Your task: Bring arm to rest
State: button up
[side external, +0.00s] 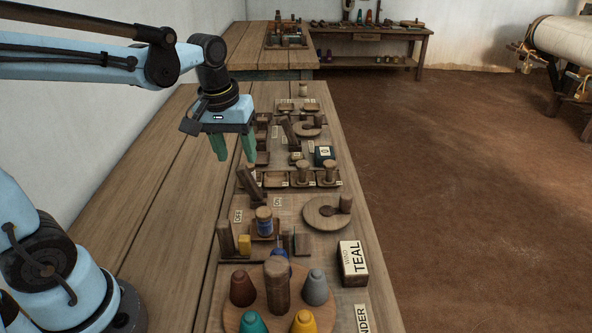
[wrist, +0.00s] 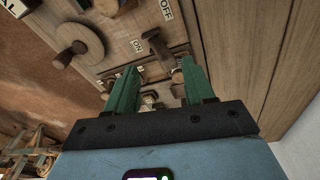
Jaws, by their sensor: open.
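My gripper (side external: 233,147) hangs above the wooden bench (side external: 150,160) in the side external view, its green fingers pointing down. The fingers are apart and nothing is between them. In the wrist view my gripper (wrist: 161,82) also shows open and empty, with the board of wooden fittings beyond the fingertips. The fingers look clear of the bench, though the exact height is hard to tell.
A round tray (side external: 240,318) holds several coloured cones. A box marked TEAL (side external: 352,263) stands at the bench's right edge. A wooden disc (side external: 327,213) and several upright pegs and levers line the board. The bench's left side is bare, beside a white wall (side external: 60,130).

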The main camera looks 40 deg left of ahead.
jog(key=s+d+m+t, duration=0.4)
jog(key=s+m+t, duration=0.1)
jog(key=m, duration=0.1)
jog(key=shift+s+d+f+m, duration=0.2)
jog(key=shift+s+f+m, duration=0.1)
jog(key=shift+f, duration=0.1)
